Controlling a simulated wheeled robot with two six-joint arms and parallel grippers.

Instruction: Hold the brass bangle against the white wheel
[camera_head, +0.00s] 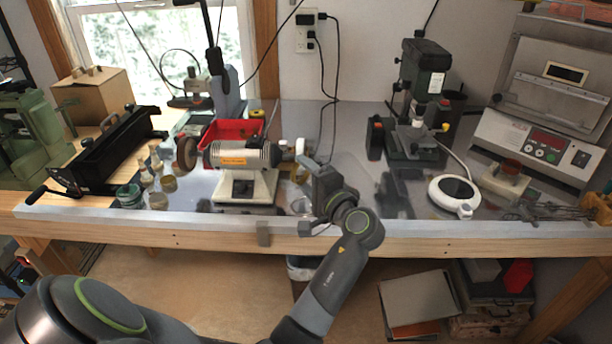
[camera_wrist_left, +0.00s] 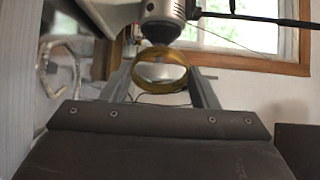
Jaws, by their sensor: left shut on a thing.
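The polishing motor (camera_head: 240,156) stands on the bench with the white wheel (camera_head: 299,148) on its right end. My left gripper (camera_head: 306,164) is just right of and close to this wheel. In the left wrist view the brass bangle (camera_wrist_left: 137,78) is held between the fingers of my left gripper (camera_wrist_left: 165,88), its opening facing the camera. A pale rounded shape, apparently the wheel, shows through the ring below the motor's dark tip. I cannot tell whether bangle and wheel touch. My right gripper is not in view.
A brown wheel (camera_head: 187,153) is on the motor's left end, and a red bin (camera_head: 232,131) stands behind. Small jars (camera_head: 158,201) are at left. A drill press (camera_head: 421,85) and a round white device (camera_head: 453,192) stand at right. The front edge (camera_head: 420,229) is mostly clear.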

